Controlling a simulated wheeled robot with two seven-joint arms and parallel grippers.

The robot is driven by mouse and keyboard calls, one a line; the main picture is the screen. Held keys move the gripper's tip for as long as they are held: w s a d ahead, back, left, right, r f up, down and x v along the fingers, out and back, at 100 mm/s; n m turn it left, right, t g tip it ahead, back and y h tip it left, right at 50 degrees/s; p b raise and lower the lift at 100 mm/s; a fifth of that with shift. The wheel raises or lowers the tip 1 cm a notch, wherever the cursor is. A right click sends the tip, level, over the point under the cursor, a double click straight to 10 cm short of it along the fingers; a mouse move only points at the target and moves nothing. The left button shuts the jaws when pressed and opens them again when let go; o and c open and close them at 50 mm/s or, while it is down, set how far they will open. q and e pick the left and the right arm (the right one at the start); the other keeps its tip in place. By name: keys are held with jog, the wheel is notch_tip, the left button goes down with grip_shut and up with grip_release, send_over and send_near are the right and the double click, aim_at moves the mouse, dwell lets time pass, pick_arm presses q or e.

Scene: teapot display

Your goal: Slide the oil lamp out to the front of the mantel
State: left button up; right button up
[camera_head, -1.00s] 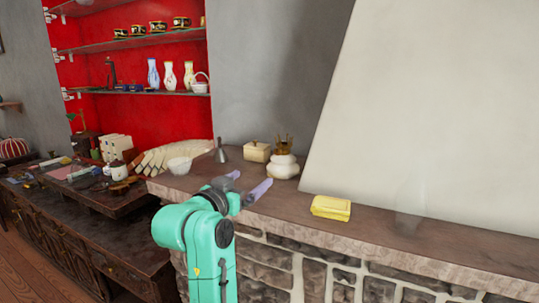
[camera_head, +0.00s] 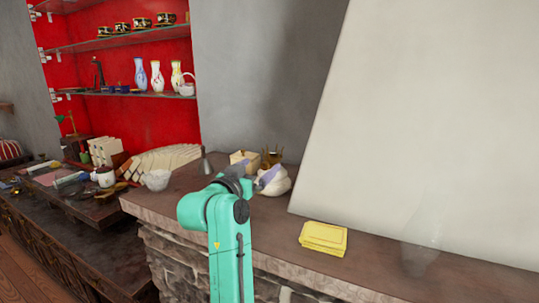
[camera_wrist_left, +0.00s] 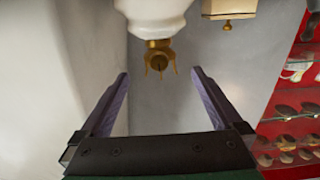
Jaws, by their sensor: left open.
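The oil lamp (camera_head: 279,185) stands on the mantel (camera_head: 190,204), with a white rounded body and a brass pronged burner on top. In the left wrist view, which is upside down, the lamp (camera_wrist_left: 157,12) is at the top edge, its burner pointing down the picture. My left gripper (camera_head: 257,168) is at the lamp in the head view, partly covering its near left side. In the wrist view my left gripper (camera_wrist_left: 160,73) is open, with the burner between and just beyond its two purple fingertips. I cannot tell whether a finger touches it. My right gripper is out of view.
A cream lidded box (camera_head: 243,158) stands close left of the lamp, with a grey bell-like piece (camera_head: 206,164) and a white bowl (camera_head: 157,180) further left. A yellow box (camera_head: 323,238) and a clear glass piece (camera_head: 420,256) are to the right. The sloped white chimney wall rises behind.

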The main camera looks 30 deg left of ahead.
aim_at(268, 159)
pick_arm(q)
jog(key=w+p, duration=0.1)
jog(key=w, duration=0.2)
jog(key=w+p, duration=0.1)
jog(key=w, duration=0.2)
jog(key=w+p, duration=0.1)
jog(key=w, duration=0.1)
jog(key=shift+w+a+r, duration=0.2)
jog(key=shift+w+a, duration=0.05)
jog(key=shift+w, duration=0.15)
jog(key=shift+w+f, duration=0.1)
jog(key=shift+w, duration=0.15)
jog(key=shift+s, duration=0.1)
grip_shut()
